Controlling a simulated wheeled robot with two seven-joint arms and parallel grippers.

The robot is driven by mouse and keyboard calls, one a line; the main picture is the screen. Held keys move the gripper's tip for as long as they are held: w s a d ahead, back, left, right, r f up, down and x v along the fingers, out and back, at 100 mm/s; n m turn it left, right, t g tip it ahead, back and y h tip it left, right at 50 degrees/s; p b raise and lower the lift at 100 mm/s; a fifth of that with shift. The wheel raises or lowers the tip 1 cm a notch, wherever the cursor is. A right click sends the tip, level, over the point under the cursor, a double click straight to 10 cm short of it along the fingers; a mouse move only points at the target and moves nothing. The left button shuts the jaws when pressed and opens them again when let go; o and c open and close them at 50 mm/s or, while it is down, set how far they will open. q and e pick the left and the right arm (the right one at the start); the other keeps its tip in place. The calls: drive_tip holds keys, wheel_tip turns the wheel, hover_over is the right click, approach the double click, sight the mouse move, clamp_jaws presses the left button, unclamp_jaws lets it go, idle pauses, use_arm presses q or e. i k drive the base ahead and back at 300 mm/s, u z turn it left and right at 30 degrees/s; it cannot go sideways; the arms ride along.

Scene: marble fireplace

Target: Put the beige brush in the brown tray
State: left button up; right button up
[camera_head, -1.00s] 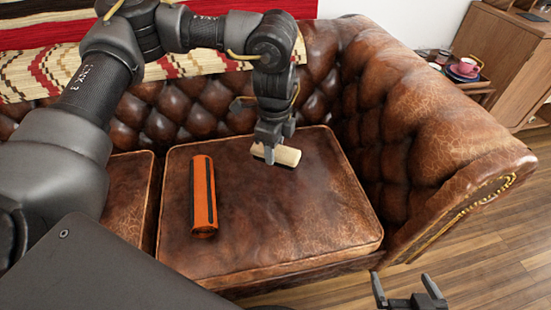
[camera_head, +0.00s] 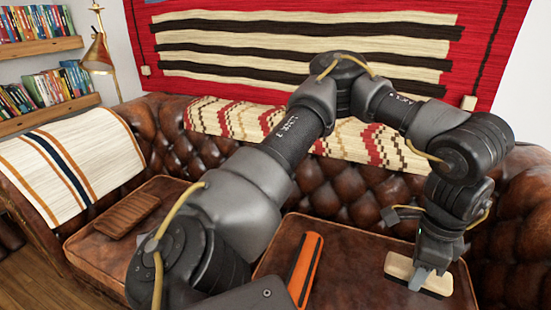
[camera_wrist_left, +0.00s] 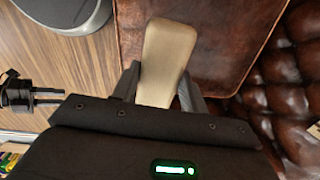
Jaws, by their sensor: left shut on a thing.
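The beige brush (camera_head: 428,272) with dark bristles is above the right seat cushion of a brown leather sofa. My left gripper (camera_head: 420,281) is shut on it. In the left wrist view the beige brush (camera_wrist_left: 167,52) shows as a long pale back between the fingers of my left gripper (camera_wrist_left: 161,87). A flat brown ridged rectangular thing, seemingly the brown tray (camera_head: 128,214), lies on the left seat cushion, well left of the gripper. A dark part at the left edge of the wrist view looks like my right gripper (camera_wrist_left: 35,96); its opening is unclear.
An orange and black case (camera_head: 306,268) lies on the right cushion (camera_head: 345,262), partly hidden by my left arm. The tufted backrest (camera_head: 165,128) rises behind. A striped cloth (camera_head: 70,165) covers the left armrest. A lamp (camera_head: 98,55) and bookshelves (camera_head: 40,50) stand at left.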

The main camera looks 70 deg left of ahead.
sight(130, 215)
drive_tip(key=z, duration=1.1)
drive_tip(key=k, duration=1.8)
drive_tip(key=u, duration=2.3)
drive_tip(key=i, duration=0.5)
drive_tip(key=u, duration=0.05)
